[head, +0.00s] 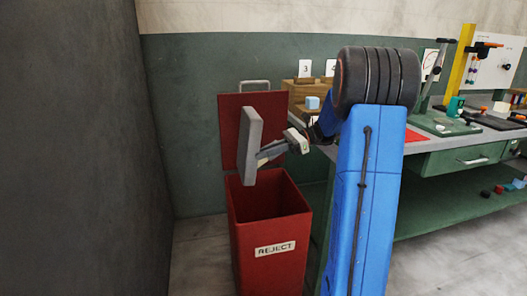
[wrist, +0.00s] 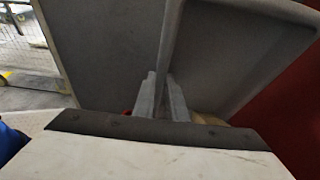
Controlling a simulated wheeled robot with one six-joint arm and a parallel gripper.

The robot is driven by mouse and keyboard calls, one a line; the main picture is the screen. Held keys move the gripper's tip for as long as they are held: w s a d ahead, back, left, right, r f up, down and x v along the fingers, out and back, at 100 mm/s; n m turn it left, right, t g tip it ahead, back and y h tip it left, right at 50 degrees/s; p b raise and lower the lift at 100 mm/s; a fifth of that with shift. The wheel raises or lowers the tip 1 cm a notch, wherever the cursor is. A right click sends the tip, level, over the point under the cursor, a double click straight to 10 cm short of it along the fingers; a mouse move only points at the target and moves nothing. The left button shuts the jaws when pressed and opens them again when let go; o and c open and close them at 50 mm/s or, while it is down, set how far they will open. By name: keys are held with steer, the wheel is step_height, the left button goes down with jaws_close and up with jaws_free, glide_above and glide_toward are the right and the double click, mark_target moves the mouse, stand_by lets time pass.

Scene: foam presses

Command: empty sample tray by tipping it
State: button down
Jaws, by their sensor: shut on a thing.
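The grey sample tray (head: 248,142) is turned up on edge, nearly vertical, above the open mouth of the red REJECT bin (head: 264,270). My gripper (head: 262,158) reaches in from the right and is shut on the tray. In the wrist view my gripper's fingers (wrist: 160,97) pinch a thin upright grey wall of the tray (wrist: 230,50). Bare grey surfaces show on both sides of that wall. I see no foam pieces on them. The bin's dark inside shows, but its bottom is hidden.
The bin's red lid (head: 231,125) stands open behind the tray. A dark wall (head: 75,150) is close on the left. A green workbench (head: 440,163) with tools is on the right. A pale blue block (head: 313,102) sits near its left end.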

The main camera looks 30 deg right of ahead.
steer(key=shift+r, duration=0.45)
steer(key=shift+f, duration=0.1)
stand_by(0.4)
